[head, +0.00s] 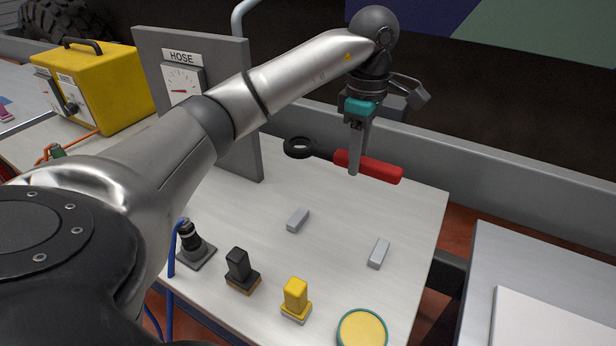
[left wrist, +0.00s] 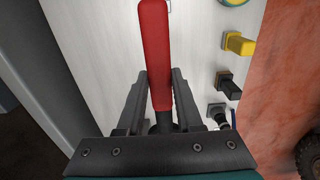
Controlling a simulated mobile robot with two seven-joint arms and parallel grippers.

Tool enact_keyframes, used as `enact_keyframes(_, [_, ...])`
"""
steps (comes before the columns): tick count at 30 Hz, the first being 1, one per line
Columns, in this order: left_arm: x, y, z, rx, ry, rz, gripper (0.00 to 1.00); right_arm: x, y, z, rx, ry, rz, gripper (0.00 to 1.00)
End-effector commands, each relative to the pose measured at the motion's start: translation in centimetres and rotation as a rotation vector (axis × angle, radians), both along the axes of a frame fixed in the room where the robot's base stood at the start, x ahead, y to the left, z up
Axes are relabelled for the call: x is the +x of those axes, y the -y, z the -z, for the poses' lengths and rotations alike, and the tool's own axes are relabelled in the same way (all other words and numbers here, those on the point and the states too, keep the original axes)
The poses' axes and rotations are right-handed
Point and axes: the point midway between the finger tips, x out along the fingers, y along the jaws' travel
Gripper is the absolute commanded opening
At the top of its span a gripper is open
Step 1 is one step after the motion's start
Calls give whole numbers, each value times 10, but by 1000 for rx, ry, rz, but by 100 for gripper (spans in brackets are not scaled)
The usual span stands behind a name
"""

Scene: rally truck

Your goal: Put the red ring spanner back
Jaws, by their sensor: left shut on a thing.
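The red ring spanner (head: 368,166) has a red handle and a black ring end that points left in the head view. My left gripper (head: 355,170) is shut on it near where the handle meets the dark shank, and holds it over the back of the white table. In the left wrist view the red handle (left wrist: 155,60) runs up from between the fingers (left wrist: 160,95); the ring end is hidden there. Two small grey blocks (head: 298,220) (head: 378,253) lie apart on the table in front of the spanner. My right gripper is not in view.
A grey panel with a gauge labelled HOSE (head: 182,80) stands at the table's left, with a yellow case (head: 115,85) beyond. A black block (head: 240,268), a yellow block (head: 295,298) and a round yellow-topped tin (head: 362,332) line the front. A raised grey wall (head: 440,170) runs behind the table.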

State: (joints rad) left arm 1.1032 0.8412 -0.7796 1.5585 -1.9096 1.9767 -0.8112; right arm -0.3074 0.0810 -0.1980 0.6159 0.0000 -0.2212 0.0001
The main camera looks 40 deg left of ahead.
Motion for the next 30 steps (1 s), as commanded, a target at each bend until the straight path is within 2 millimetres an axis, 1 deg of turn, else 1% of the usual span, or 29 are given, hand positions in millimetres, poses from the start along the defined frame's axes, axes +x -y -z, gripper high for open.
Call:
enact_keyframes(2, [0, 0, 6, 0, -2, 0, 0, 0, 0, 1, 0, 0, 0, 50])
enact_keyframes(5, [-1, 0, 25, 0, -5, 1, 0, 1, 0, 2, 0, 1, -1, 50])
enact_keyframes(15, [-1, 0, 116, -1, -5, -1, 0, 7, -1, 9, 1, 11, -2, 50])
enact_keyframes(18, [0, 1, 137, -2, -3, 0, 0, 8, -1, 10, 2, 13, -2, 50])
enact_keyframes(21, [0, 0, 150, -1, -1, -1, 0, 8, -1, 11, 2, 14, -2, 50])
enact_keyframes(26, [1, 0, 160, -1, 1, 0, 0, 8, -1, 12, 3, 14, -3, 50])
enact_keyframes(30, [0, 0, 177, -1, -1, 0, 0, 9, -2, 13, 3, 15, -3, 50])
